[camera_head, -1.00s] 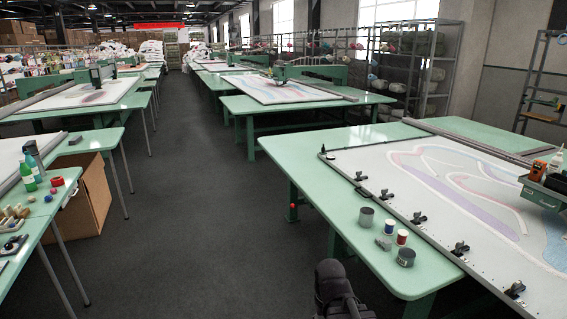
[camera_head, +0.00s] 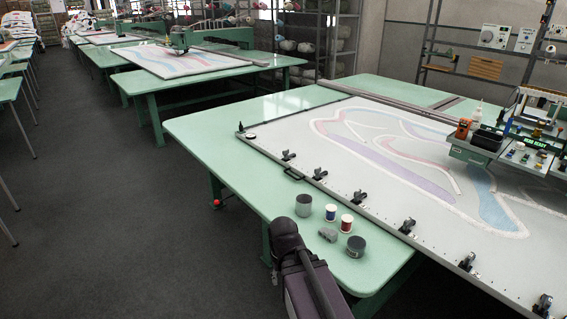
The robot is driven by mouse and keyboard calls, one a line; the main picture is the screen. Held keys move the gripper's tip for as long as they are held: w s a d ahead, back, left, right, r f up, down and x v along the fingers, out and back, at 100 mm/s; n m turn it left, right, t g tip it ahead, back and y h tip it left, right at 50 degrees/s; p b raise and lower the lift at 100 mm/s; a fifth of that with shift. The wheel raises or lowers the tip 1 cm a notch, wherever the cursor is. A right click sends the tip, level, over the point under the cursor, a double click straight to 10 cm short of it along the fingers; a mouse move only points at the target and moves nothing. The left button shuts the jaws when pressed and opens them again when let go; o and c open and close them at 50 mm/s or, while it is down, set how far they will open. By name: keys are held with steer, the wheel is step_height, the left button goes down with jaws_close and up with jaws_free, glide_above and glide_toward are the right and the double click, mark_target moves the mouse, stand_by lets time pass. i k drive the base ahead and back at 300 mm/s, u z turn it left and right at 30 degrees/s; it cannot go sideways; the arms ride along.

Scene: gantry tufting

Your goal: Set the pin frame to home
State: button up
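The pin frame (camera_head: 330,186), as I take it, is the grey-edged frame lying flat on the near green table. It holds a pale cloth (camera_head: 390,210) with purple, blue and pink curved outlines. Several black clamps (camera_head: 357,198) sit along its near edge, with a black handle (camera_head: 292,174) at its outer side. A black round knob (camera_head: 240,127) is at its left corner. My gripper is not in view; only a dark part of my arm shows at the bottom. The frame's right end runs out of the picture.
The tufting gantry (camera_head: 510,140), with small parts and a lit green panel, stands over the cloth at right. Grey cups, red and blue spools (camera_head: 346,223) and a grey lump (camera_head: 328,235) rest on the table's near corner. Open dark floor (camera_head: 90,220) lies to the left.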

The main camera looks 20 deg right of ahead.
mark_target(513, 220)
steer(key=z, duration=0.2)
steer(key=i, duration=1.25)
steer(key=z, duration=0.2)
